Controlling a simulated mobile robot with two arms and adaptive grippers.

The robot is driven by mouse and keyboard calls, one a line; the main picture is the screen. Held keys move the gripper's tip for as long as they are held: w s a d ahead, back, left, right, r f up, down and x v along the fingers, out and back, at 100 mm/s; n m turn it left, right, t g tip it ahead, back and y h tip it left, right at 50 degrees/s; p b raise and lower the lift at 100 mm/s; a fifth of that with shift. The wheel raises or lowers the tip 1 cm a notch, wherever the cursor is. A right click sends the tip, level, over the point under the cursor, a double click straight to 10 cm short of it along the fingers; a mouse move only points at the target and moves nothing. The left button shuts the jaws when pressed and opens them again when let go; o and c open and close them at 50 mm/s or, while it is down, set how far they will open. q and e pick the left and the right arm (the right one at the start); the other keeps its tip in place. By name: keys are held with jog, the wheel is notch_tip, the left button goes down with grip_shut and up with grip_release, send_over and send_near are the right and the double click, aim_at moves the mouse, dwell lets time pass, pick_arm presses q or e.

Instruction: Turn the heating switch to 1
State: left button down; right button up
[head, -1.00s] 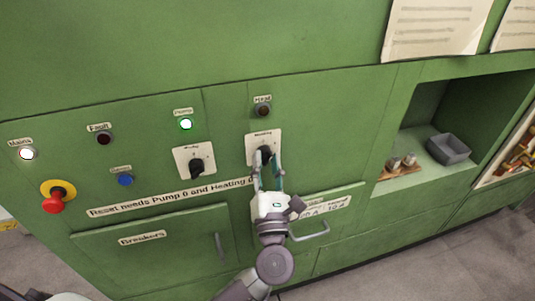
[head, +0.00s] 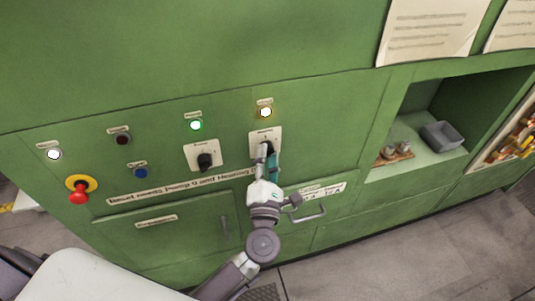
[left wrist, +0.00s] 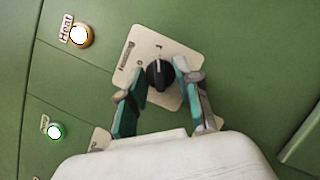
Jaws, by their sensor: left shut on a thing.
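The heating switch (head: 267,146) is a black knob on a white plate in the green panel. It also shows in the left wrist view (left wrist: 158,75), its white pointer line towards the 1 mark at the top of the plate. My left gripper (head: 269,155) is shut on this knob, with a teal-lined finger on each side of it (left wrist: 154,82). The Heat lamp (head: 265,112) above the switch is lit, and it glows orange-white in the left wrist view (left wrist: 80,35). My right gripper is not in view.
The pump switch (head: 205,158) is left of the heating switch, under a lit green lamp (head: 196,125). A red emergency button (head: 79,193) is at the far left. A drawer handle (head: 308,215) juts out below my gripper. A recess with a grey box (head: 441,135) lies to the right.

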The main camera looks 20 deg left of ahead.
pick_arm(q)
jog(key=c, duration=0.8)
grip_release()
jog(key=v, duration=1.2)
jog(key=shift+d, duration=0.1)
